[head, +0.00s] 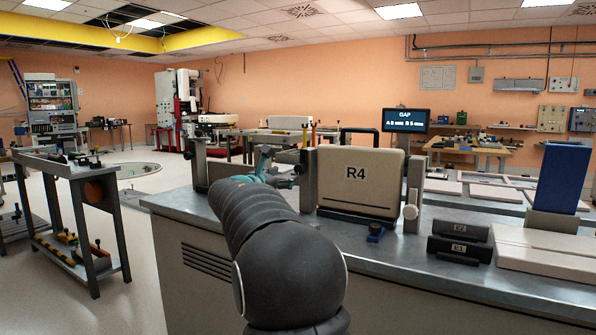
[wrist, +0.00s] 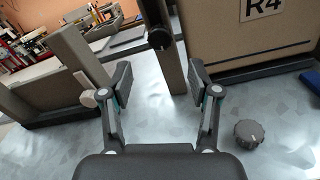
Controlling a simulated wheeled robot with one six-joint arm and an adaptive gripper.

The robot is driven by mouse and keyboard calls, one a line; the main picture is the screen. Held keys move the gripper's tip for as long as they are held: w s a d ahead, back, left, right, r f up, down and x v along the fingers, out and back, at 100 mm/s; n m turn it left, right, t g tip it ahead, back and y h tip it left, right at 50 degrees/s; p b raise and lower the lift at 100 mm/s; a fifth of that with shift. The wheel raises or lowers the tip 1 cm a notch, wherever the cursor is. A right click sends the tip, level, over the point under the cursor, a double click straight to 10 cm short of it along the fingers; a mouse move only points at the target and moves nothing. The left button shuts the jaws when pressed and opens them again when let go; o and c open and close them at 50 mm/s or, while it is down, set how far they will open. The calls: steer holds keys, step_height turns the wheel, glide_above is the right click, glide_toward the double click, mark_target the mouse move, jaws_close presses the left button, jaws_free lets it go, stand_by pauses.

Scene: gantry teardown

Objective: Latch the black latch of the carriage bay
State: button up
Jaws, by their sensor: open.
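My gripper (wrist: 161,82) is open and empty, its two fingers apart above the grey bench top. In the head view the gripper (head: 265,165) shows only as teal parts beyond my dark arm, left of the R4 panel. The beige R4 panel (head: 355,180) stands upright in a dark base; part of the panel also shows in the wrist view (wrist: 235,40). A black round knob (wrist: 160,38), which looks like the black latch, is on a grey upright post just beyond and between the fingertips. I cannot tell how it is turned.
A dark ridged knob (wrist: 249,134) is on the bench at right. Black blocks (head: 459,242) and a blue upright block (head: 557,180) stand further right.

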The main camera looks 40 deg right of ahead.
mark_target(298, 171)
steer(key=p+x, duration=0.1)
steer(key=x, duration=0.8)
steer(key=shift+w+d, duration=0.1)
steer(key=shift+d, duration=0.15)
steer(key=c, duration=1.2)
